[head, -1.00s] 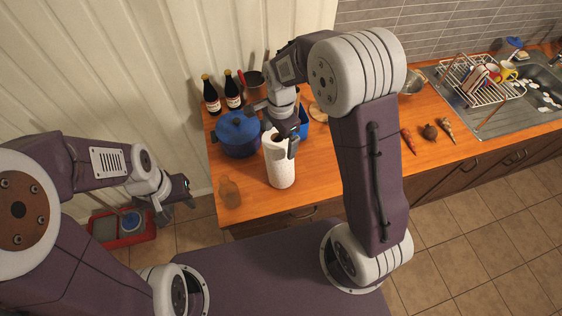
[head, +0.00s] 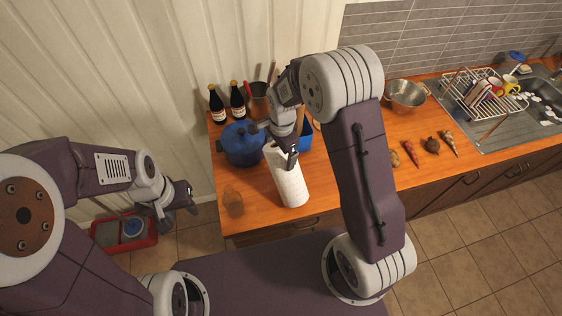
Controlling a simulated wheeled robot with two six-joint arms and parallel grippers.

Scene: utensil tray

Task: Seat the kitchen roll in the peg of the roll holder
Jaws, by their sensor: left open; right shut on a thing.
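The white kitchen roll (head: 290,186) leans, its top toward the left and its lower end near the counter's front edge. My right gripper (head: 281,153) is shut on its upper end. Whether the roll's lower end touches the counter I cannot tell. The roll holder is not clearly visible; a pale round wooden edge (head: 316,122) shows behind my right arm and may be part of it, with the rest hidden. My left gripper (head: 180,204) is open and empty, left of the counter and away from the roll.
A blue pot (head: 243,150), two dark bottles (head: 217,107) and a blue container (head: 306,139) stand near the roll. A glass jar (head: 232,203) is at the counter's front left. Vegetables (head: 432,146), a colander (head: 406,96) and a dish rack (head: 482,91) lie right.

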